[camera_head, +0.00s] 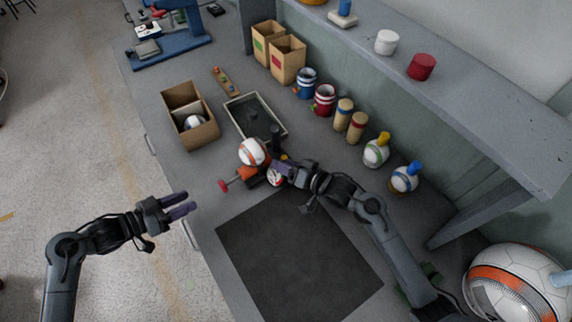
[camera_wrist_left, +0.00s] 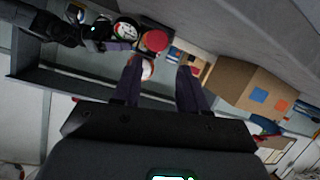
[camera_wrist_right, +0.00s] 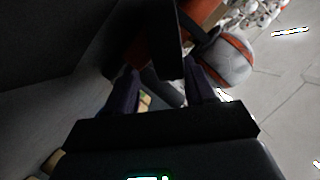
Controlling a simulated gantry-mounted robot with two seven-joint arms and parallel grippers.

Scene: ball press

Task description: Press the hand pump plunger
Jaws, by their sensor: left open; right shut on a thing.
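The hand pump (camera_head: 249,176) is orange, with a red plunger handle (camera_head: 224,186) on a thin rod sticking out to the left. It sits beside the dark mat, and a white-and-orange ball (camera_head: 252,152) is right behind it. My right gripper (camera_head: 283,168) is shut on the pump's right end; its exact grip is partly hidden. The right wrist view shows the orange pump body (camera_wrist_right: 200,12) and the ball (camera_wrist_right: 230,62). My left gripper (camera_head: 178,206) is open and empty, off the bench's front edge, left of the red handle, which shows ahead in the left wrist view (camera_wrist_left: 155,40).
A dark mat (camera_head: 300,262) lies in front of the pump. A grey tray (camera_head: 233,104) and a cardboard box (camera_head: 205,136) with a ball stand behind. Cans, cylinders and balls line the wall below a shelf (camera_head: 460,110).

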